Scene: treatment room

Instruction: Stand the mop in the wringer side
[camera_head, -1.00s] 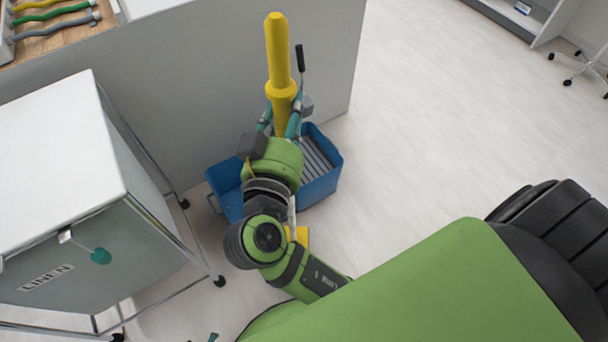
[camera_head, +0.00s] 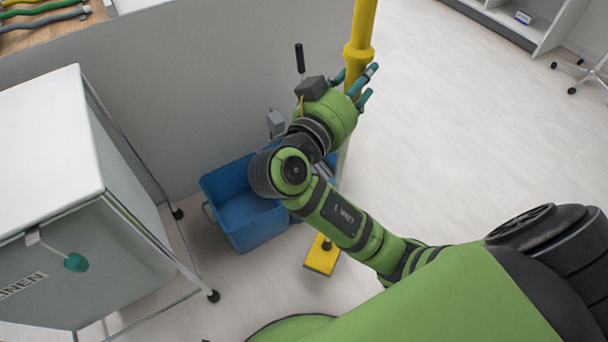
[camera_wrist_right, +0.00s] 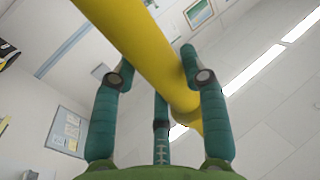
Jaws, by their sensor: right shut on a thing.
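The mop has a thick yellow handle (camera_head: 361,35) on a thin pale pole and a flat yellow head (camera_head: 322,257). My right gripper (camera_head: 360,82) is shut around the handle, with teal fingers on both sides of it in the right wrist view (camera_wrist_right: 165,85). The mop stands nearly upright, slightly tilted. Its head is outside the blue bucket (camera_head: 245,232), in front and to the right; I cannot tell whether it touches the floor. The wringer side (camera_head: 323,172), with grey slats, is mostly hidden behind my right arm. My left gripper is not in view.
A white linen cart (camera_head: 50,150) stands at the left. A grey counter panel (camera_head: 200,100) rises behind the bucket, with a tray of coloured hoses on top. A black-gripped lever (camera_head: 299,58) stands up at the bucket.

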